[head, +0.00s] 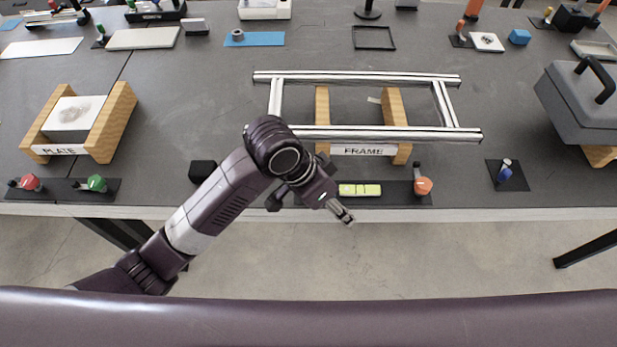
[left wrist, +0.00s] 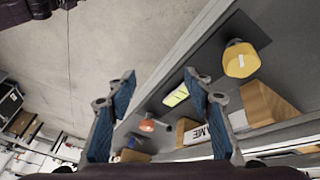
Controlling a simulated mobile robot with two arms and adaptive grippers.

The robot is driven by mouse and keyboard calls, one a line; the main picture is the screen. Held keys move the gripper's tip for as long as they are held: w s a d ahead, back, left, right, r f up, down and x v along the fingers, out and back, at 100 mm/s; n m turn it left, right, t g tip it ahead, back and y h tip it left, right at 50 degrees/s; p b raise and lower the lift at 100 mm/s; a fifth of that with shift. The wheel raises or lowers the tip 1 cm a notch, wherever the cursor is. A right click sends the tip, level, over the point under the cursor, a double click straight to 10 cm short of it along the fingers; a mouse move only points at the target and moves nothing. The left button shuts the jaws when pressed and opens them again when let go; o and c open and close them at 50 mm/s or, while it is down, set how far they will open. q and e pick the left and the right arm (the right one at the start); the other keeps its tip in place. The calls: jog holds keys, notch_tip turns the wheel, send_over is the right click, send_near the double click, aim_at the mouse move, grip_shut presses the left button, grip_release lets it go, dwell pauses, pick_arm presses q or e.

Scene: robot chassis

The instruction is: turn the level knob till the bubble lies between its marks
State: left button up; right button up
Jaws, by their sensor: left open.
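The level (head: 360,190) is a small yellow-green vial on a dark strip at the table's front edge. It also shows in the left wrist view (left wrist: 176,95); its bubble and marks are too small to read. An orange knob (head: 423,186) stands right of the vial, and also shows in the left wrist view (left wrist: 147,126). A yellow knob (left wrist: 240,60) stands at the vial's other side, hidden behind my arm in the head view. My left gripper (head: 344,214) is open and empty just in front of the table edge, apart from both knobs; its fingers (left wrist: 160,76) frame the left wrist view.
An aluminium frame (head: 360,78) lies on wooden supports (head: 402,154) labelled FRAME behind the level. Red (head: 30,183) and green (head: 97,183) knobs stand at left, a blue knob (head: 505,173) at right. A grey case (head: 580,100) stands far right.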

pick_arm(q)
jog(key=w+a+r+m+y, duration=0.1)
jog(key=w+a+r, duration=0.1)
jog(key=w+a+r+y, duration=0.2)
jog(key=w+a+r+m+g+y, duration=0.1)
jog(key=w+r+y, duration=0.1)
jog(key=w, duration=0.1)
jog(key=shift+w+a+m, duration=0.1)
jog(key=shift+a+m, duration=0.2)
jog(key=shift+a, duration=0.1)
jog(key=shift+w+a, duration=0.1)
jog(key=shift+a, duration=0.05)
notch_tip(320, 180, down, 7)
jog(key=shift+r+p, duration=0.15)
jog(key=shift+p, duration=0.2)
jog(key=shift+f, duration=0.45)
pick_arm(e)
jog(key=shift+a+r, duration=0.2)
jog(key=shift+r, duration=0.15)
pick_arm(q)
jog(key=shift+c, duration=0.2)
jog(key=c, duration=1.1)
